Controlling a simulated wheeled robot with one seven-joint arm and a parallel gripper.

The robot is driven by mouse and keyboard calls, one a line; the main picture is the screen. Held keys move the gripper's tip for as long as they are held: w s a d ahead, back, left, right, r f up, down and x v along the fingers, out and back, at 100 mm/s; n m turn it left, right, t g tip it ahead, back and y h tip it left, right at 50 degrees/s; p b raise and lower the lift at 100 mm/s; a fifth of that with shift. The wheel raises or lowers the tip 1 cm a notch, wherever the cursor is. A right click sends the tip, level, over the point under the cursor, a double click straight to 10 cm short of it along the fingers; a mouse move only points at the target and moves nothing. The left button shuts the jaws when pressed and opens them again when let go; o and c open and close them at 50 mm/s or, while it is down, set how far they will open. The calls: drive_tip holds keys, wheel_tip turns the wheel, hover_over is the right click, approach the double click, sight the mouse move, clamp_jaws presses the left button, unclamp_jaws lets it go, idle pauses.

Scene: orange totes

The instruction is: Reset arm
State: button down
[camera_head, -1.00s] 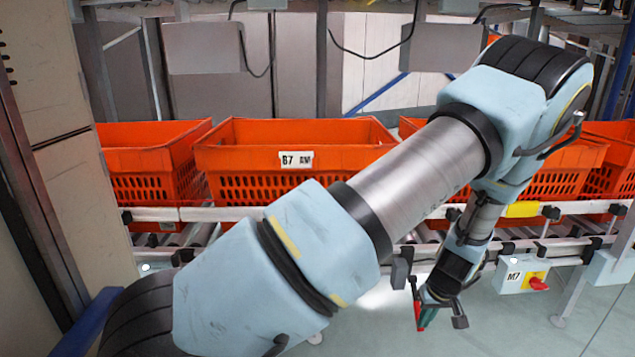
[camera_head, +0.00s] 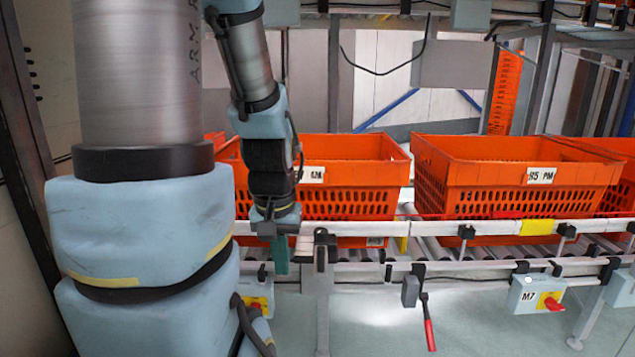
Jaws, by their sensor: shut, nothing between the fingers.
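My gripper (camera_head: 279,262) hangs pointing down from my arm, in front of the conveyor's front rail at the left of centre. Its green finger part shows below the wrist. The fingers are shut, with nothing seen between them. My upper arm fills the left side of the view, and my forearm comes down behind it.
A second orange tote, labelled "R5 PM" (camera_head: 480,172), stands on the roller conveyor (camera_head: 480,251) to the right. An M7 switch box (camera_head: 525,293) and a red-handled lever (camera_head: 429,330) hang below the rail. Open floor shows in front.

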wheel_tip(320, 180, up, 24)
drive_tip(key=p, duration=2.4)
drive_tip(key=shift+r, duration=0.15)
